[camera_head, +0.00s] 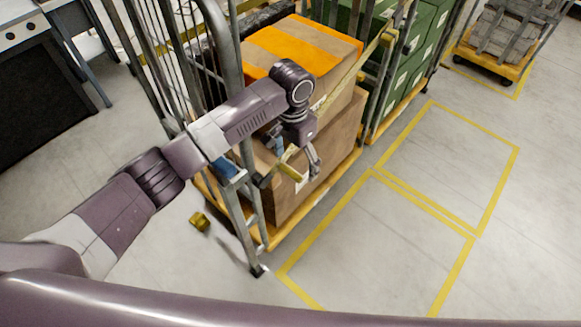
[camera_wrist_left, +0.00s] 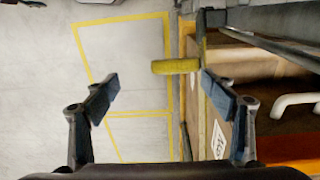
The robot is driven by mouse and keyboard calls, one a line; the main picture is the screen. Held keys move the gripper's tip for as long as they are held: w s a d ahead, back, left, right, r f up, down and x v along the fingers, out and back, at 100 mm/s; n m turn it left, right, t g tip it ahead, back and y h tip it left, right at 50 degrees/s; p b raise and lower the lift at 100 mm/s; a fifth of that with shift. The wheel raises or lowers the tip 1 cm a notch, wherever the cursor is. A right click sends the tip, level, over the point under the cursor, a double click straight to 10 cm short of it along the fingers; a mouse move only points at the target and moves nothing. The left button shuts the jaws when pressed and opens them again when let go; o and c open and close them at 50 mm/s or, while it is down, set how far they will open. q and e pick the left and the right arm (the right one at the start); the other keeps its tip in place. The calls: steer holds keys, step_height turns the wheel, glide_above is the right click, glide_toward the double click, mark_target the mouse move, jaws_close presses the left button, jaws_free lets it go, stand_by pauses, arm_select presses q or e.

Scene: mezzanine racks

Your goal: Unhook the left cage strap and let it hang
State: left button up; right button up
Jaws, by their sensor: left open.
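The left cage (camera_head: 238,95) is a grey tube frame on a yellow base, loaded with cardboard boxes. Its yellowish strap (camera_head: 368,54) runs from the right post across the front of the boxes and passes behind my arm. A yellow strap end piece (camera_head: 290,172) shows at my left gripper (camera_head: 288,176). In the left wrist view this yellow piece (camera_wrist_left: 176,67) lies ahead of the fingertips, nearer the right finger. My left gripper (camera_wrist_left: 160,92) is open, with nothing clamped. Whether the piece is hooked to the post is hidden. My right gripper is out of view.
An upper box (camera_head: 300,45) has orange tape. A cage with green crates (camera_head: 412,50) stands behind to the right. A small yellow block (camera_head: 200,221) lies on the floor left of the cage. The yellow-marked floor (camera_head: 390,225) at right is clear.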

mark_target(291, 171)
arm_select(q)
steer(key=shift+w+a+r+y, duration=0.3)
steer(key=shift+w+a+r, duration=0.4)
steer(key=shift+w+r, duration=0.15)
steer(key=shift+a+f, duration=0.1)
step_height(291, 171, down, 8)
steer(key=shift+r+p, duration=0.25)
steer(key=shift+p, duration=0.5)
steer(key=c, duration=1.5)
steer(key=shift+f, duration=0.1)
steer(key=shift+c, duration=0.2)
